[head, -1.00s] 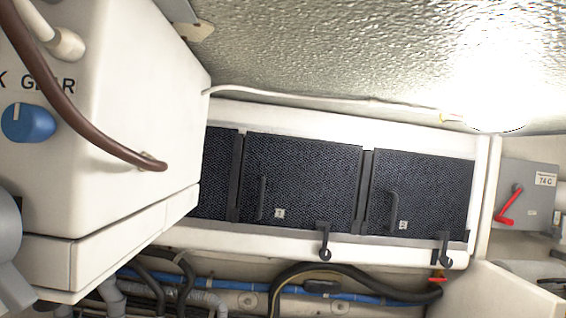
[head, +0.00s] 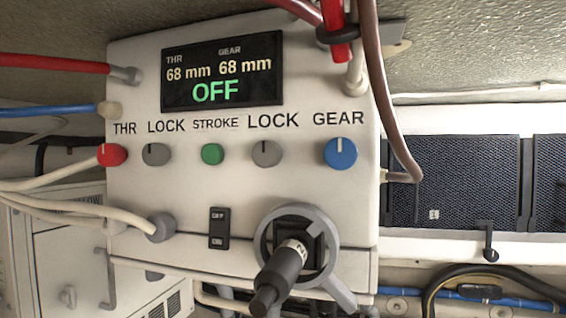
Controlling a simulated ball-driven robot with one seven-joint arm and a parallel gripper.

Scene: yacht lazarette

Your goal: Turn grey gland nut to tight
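A white control box (head: 200,185) fills the left and middle of the head view. A grey gland nut (head: 160,228) with a white cable sits low on its left face. Another grey gland (head: 127,75) with a red cable is at the box's upper left edge. I cannot tell which one the task means, or how tight either is. A large grey ring with a lever arm (head: 340,287) surrounds a black plug-like cylinder (head: 280,275) at the lower right of the box. My gripper is not in view.
The box has a display (head: 222,72) reading OFF, a red knob (head: 111,155), a blue knob (head: 340,152) and a rocker switch (head: 219,228). A brown cable (head: 380,95) hangs at its right edge. Dark panels (head: 450,182) lie behind on the right.

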